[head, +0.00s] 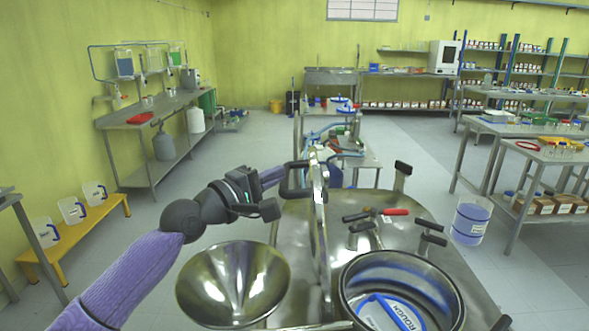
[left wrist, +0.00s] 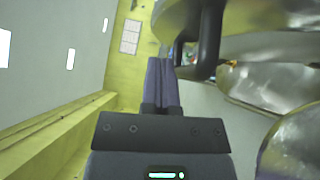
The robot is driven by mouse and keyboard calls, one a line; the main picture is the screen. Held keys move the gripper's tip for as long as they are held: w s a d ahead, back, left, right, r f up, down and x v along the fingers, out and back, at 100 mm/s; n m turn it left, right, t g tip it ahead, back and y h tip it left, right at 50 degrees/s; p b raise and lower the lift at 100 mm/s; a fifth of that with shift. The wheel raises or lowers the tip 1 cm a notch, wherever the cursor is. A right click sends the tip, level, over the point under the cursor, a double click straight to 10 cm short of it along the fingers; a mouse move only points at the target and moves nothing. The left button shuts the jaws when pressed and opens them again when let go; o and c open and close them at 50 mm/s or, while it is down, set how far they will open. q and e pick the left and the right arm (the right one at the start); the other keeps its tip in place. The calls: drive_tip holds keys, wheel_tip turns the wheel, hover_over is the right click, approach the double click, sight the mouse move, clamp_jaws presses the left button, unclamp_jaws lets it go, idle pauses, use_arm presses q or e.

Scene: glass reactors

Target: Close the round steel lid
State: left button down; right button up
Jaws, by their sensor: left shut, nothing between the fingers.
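The round steel lid (head: 321,235) stands upright and open, seen nearly edge-on beside the round opening (head: 348,312) of the steel vessel. A black handle (head: 288,181) sticks out from its left face. My left gripper (head: 276,175) is left of the lid, close to the handle, with its purple fingers shut and empty. In the left wrist view the shut fingers (left wrist: 162,68) point towards the handle (left wrist: 208,42), with the lid (left wrist: 258,14) at the upper right. I cannot tell whether the fingers touch the handle. My right gripper is out of view.
A steel funnel-shaped bowl (head: 233,283) is left of the lid, below my left arm. Black-ended clamps (head: 362,228) and a red-handled valve (head: 393,211) stand on the vessel top (head: 300,222). A blue-and-white item marked ROUGH (head: 392,313) shows in the opening.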

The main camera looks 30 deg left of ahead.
use_arm(q)
drive_tip(key=shift+w+d+r+p, duration=0.15)
drive_tip(key=shift+w+d+p, duration=0.2)
drive_tip(key=shift+d, duration=0.5)
drive_tip(key=shift+w+d+r+p, duration=0.1)
drive_tip(key=shift+w+d+p, duration=0.25)
drive_tip(key=shift+d, duration=0.45)
